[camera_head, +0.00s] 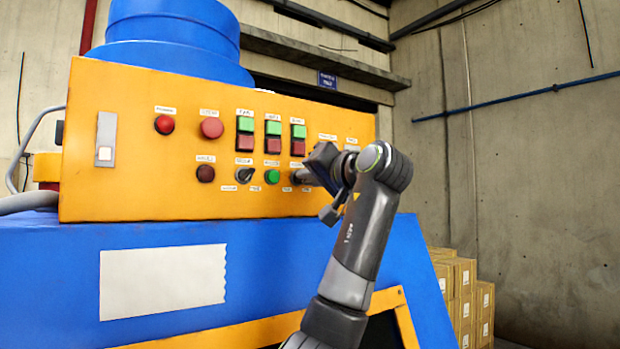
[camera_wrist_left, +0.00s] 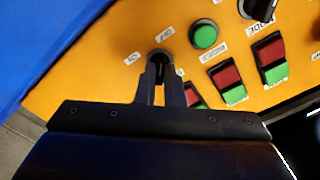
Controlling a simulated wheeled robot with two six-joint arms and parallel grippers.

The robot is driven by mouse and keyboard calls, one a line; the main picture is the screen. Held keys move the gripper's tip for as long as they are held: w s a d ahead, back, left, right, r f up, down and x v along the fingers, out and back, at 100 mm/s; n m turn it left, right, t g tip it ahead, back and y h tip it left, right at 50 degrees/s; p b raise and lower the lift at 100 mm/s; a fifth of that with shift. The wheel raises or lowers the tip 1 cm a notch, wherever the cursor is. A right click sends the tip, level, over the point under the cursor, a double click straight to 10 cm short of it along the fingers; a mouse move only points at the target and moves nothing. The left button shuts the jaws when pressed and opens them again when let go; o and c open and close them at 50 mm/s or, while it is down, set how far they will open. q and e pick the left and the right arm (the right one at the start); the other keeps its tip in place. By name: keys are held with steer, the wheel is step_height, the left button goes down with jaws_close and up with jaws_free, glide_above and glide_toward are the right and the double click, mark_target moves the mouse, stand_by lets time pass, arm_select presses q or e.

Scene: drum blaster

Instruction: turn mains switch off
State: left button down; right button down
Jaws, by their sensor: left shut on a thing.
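The yellow control panel (camera_head: 135,190) stands on top of the blue machine. My left gripper (camera_head: 304,176) reaches the panel's lower right part from the right. In the left wrist view my left gripper (camera_wrist_left: 161,72) is shut on a dark rotary switch (camera_wrist_left: 158,55), one finger on each side. Small white labels sit by this switch; I take it as the mains switch. In the head view the gripper and wrist hide most of it. The exact angle of its knob is hard to tell. My right gripper is in neither view.
A green button (camera_head: 272,176) is just left of the gripped switch. Another black rotary knob (camera_head: 244,175) sits further left. Red-and-green paired buttons (camera_head: 273,137) are above. Cardboard boxes (camera_head: 463,290) stand at the right. Room in front of the panel's left part is clear.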

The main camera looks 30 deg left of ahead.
arm_select(q)
steer(key=c, duration=1.5)
jaws_free()
steer(key=shift+c, duration=0.2)
steer(key=b+v, duration=0.6)
steer(key=v, duration=1.1)
steer(key=shift+d+b, duration=0.25)
steer(key=shift+b, duration=0.1)
steer(key=shift+a, duration=0.1)
